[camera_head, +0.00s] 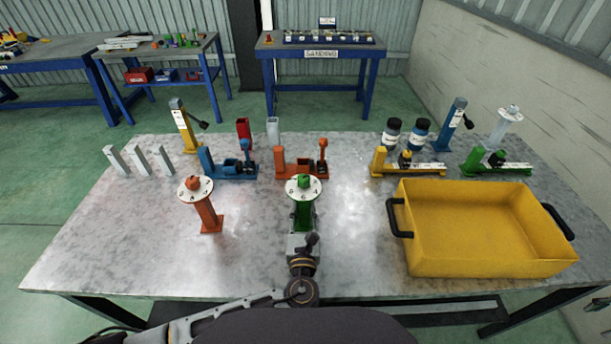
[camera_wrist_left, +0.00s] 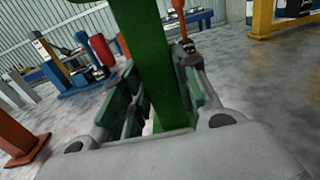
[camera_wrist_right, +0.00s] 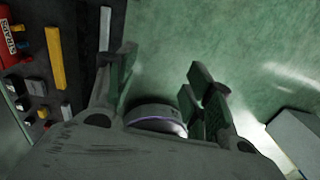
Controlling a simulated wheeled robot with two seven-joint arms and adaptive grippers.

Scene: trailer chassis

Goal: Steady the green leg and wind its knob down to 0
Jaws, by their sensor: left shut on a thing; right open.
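The green leg (camera_head: 303,213) stands upright near the table's front, with a white numbered dial (camera_head: 291,188) and a green knob (camera_head: 304,181) on top. The dial's reading is too small to tell. My left gripper (camera_head: 302,232) is shut on the green leg's post below the dial. In the left wrist view, the green post (camera_wrist_left: 160,60) runs up between the fingers, and its top is out of frame. My right gripper (camera_wrist_right: 157,90) is open and empty in the right wrist view, with green floor beyond it. It does not show in the head view.
An orange leg (camera_head: 208,212) with its own dial stands tilted to the left. A yellow tray (camera_head: 487,268) is on the right. Several clamps stand behind, including an orange one (camera_head: 292,170) and a blue one (camera_head: 222,166). Bare table lies between the green leg and tray.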

